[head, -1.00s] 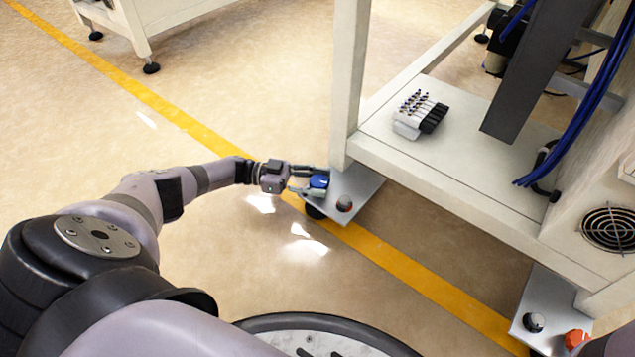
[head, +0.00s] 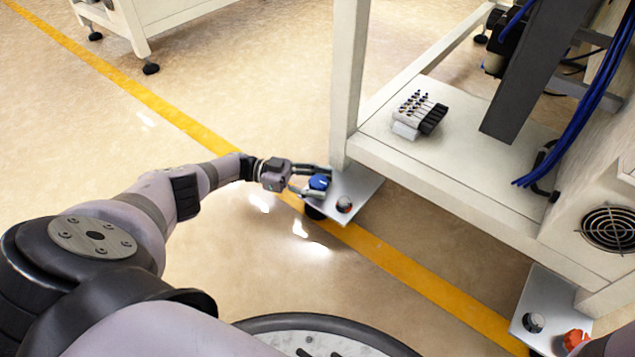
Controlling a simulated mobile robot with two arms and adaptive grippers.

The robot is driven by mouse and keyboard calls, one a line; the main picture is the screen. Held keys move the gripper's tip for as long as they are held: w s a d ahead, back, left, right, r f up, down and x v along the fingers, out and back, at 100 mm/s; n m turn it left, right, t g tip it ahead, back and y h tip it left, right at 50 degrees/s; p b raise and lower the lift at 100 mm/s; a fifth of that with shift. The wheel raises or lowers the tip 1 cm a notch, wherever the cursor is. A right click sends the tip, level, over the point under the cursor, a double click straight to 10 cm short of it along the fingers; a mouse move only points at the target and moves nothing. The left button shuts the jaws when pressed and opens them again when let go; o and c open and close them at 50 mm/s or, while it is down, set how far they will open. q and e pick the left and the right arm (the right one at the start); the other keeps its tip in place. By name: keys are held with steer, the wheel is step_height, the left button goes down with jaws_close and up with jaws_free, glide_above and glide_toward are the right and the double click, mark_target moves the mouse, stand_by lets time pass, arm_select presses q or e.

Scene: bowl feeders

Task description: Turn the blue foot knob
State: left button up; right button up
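The blue foot knob (head: 319,182) sits on a grey metal foot plate (head: 362,187) at the near left corner of the white machine frame. My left gripper (head: 318,181) reaches in from the left, with one finger on the far side of the knob and one on the near side. The fingers are spread about the knob's width. Whether they press on it is too small to tell. My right gripper is not in the picture.
A dark grey knob (head: 344,204) stands beside the blue one on the same plate. Another foot plate (head: 535,305) at the lower right carries a dark knob (head: 533,322) and an orange knob (head: 576,340). The machine's post (head: 349,80) rises just behind the gripper.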

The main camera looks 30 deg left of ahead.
mark_target(318, 181)
arm_select(q)
steer(key=shift+o, duration=1.1)
steer(key=shift+a+r, duration=0.1)
steer(key=shift+r, duration=0.1)
step_height(318, 181, up, 10)
steer(key=shift+f, duration=0.25)
